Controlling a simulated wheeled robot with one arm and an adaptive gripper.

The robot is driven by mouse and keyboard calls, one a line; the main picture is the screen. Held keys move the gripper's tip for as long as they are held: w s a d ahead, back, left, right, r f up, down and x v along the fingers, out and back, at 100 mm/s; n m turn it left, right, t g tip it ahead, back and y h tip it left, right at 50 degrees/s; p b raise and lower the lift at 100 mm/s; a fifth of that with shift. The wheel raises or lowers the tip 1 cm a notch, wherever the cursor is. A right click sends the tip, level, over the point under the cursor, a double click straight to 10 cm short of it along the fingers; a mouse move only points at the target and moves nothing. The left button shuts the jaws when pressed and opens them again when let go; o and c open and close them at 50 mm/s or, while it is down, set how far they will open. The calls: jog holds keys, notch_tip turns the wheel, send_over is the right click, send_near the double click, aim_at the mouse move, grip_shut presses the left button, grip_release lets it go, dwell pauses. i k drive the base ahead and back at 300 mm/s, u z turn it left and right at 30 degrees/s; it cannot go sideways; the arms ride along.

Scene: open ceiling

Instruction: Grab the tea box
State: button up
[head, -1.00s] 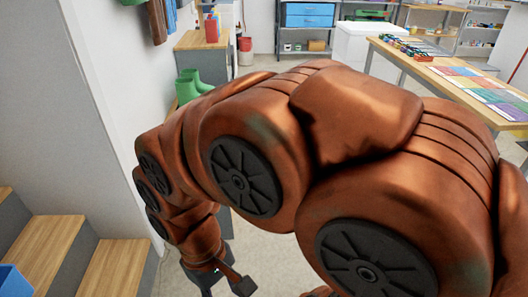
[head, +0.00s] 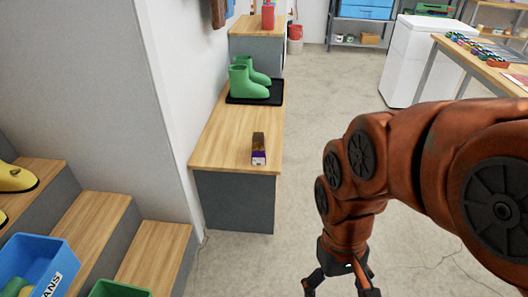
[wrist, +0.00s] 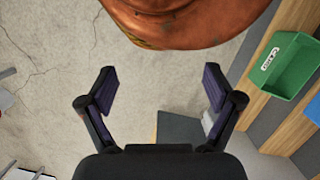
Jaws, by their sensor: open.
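A small box (head: 259,149), dark on top with purple and white on its near end, lies near the front of a wooden-topped bench. It looks like the tea box, but its print is too small to read. My gripper (head: 341,287) hangs low over the floor, to the right of the bench and nearer to me, apart from the box. In the wrist view my gripper (wrist: 158,88) has its two fingers spread wide with nothing between them. The box cannot be made out in the wrist view.
Green boots (head: 250,80) stand on a black tray (head: 268,97) behind the box. Wooden steps (head: 93,220) with a blue bin (head: 35,268) and a green bin (wrist: 284,66) are at the left. A worktable (head: 447,62) stands at the right back. The floor between is clear.

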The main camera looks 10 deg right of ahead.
aim_at(258, 143)
jog(key=u, duration=4.25)
jog(key=k, duration=1.8)
jog(key=z, duration=0.85)
